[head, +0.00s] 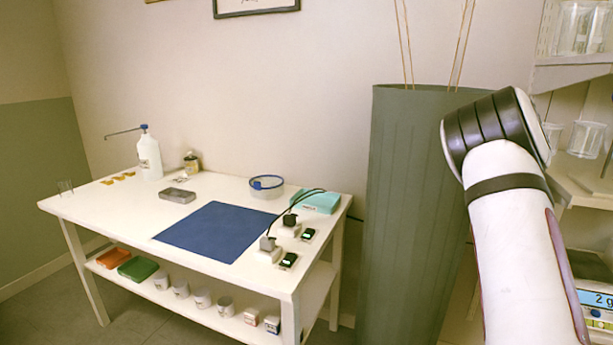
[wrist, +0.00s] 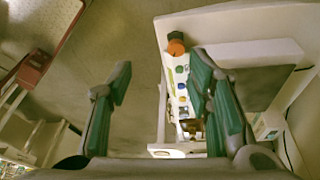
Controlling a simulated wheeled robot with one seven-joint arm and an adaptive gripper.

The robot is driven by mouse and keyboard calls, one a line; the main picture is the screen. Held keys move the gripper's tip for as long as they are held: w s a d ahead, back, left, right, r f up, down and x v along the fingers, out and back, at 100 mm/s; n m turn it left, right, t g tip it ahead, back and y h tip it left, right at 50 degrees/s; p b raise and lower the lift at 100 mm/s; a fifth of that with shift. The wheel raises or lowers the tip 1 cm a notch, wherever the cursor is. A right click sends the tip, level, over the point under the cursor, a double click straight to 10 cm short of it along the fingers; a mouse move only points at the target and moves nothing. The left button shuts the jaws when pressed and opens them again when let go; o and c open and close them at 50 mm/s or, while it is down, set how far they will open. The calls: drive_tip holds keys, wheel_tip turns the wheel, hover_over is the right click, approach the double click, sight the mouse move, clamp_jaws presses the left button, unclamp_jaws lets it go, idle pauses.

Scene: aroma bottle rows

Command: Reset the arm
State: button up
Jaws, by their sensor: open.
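My arm rises at the right of the head view, and its far end, with the gripper, is outside that view. In the wrist view my gripper (wrist: 160,80) is open, its two green-padded fingers wide apart. Nothing is between the pads. Beyond the fingers lie the floor and a white shelf unit (wrist: 175,28), seen from above.
In the head view a white table (head: 120,205) holds a blue mat (head: 218,231), a white bottle (head: 149,155), a metal tray (head: 178,195) and a blue-rimmed bowl (head: 267,186). A tall green column (head: 415,210) stands beside my arm. Shelves with clear beakers (head: 586,139) are at the far right.

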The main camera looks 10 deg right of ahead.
drive_tip(key=s+a+r+n+t+y, duration=0.1)
drive_tip(key=s+a+r+n, duration=0.35)
drive_tip(key=a, duration=0.45)
drive_tip(key=s+a+r+n+t+y, duration=0.1)
drive_tip(key=s+a+r+n, duration=0.3)
drive_tip(key=a, duration=0.6)
drive_tip(key=s+a+r+n+t+y, duration=0.1)
drive_tip(key=s+a+r+n+y, duration=0.1)
drive_tip(key=s+a+n, duration=0.5)
drive_tip(key=s+a+f+n+h, duration=0.2)
drive_tip(key=s+a+f+n, duration=0.2)
drive_tip(key=s+a+n, duration=0.85)
drive_tip(key=s+r+t+p, duration=0.2)
drive_tip(key=r+p, duration=0.7)
drive_tip(key=r, duration=0.1)
drive_tip(key=s+a+r+m+t+p, duration=0.1)
drive_tip(key=s+r+p, duration=0.1)
drive_tip(key=r+p, duration=0.7)
drive_tip(key=shift+a+r+m+t+p, duration=0.3)
drive_tip(key=shift+r+t+p, duration=0.1)
drive_tip(key=shift+r, duration=0.1)
drive_tip(key=shift+w, duration=0.1)
